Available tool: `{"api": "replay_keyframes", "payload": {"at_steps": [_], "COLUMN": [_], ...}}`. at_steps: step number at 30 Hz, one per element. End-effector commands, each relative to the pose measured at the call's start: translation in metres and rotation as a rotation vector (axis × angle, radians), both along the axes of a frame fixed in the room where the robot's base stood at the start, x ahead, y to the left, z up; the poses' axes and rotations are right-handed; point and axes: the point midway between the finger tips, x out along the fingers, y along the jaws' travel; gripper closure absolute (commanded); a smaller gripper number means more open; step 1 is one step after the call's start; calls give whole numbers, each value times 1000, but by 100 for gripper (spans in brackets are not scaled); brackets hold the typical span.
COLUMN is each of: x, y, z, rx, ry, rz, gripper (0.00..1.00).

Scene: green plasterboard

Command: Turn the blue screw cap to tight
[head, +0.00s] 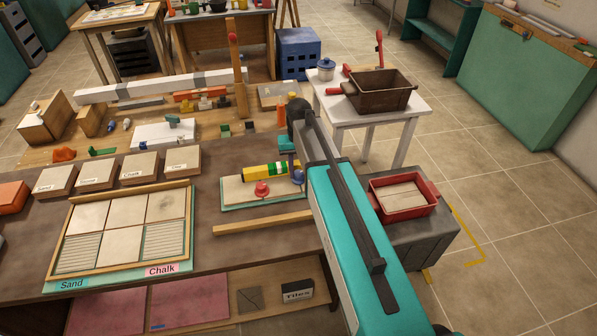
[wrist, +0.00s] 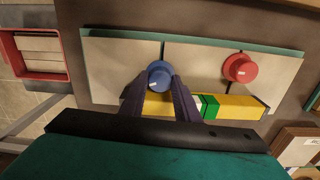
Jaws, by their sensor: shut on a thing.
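The blue screw cap (wrist: 158,75) sits on the pale board (wrist: 112,60), with a white mark on its top. In the wrist view my gripper (wrist: 158,84) has its two dark fingers on either side of the cap, shut on it. In the head view the blue cap (head: 298,177) shows at the right end of the board (head: 232,192), partly behind my arm. A red cap (wrist: 240,68) stands on the same board, to the right in the wrist view. It also shows in the head view (head: 262,189).
A yellow bar with a green and white band (wrist: 240,106) lies beside the caps, partly hidden by my fingers. A wooden strip (head: 262,223) lies in front of the board. A framed tile panel (head: 190,235) is left. A red tray (head: 433,208) stands right.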

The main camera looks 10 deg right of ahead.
Motion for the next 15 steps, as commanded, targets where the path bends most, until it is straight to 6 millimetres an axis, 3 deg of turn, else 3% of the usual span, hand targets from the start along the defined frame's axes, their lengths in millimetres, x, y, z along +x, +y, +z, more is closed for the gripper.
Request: {"api": "replay_keyframes", "payload": {"at_steps": [15], "x": [1], "y": [0], "z": [2], "rx": [0], "ry": [-5], "rz": [-309], "gripper": [94]}}
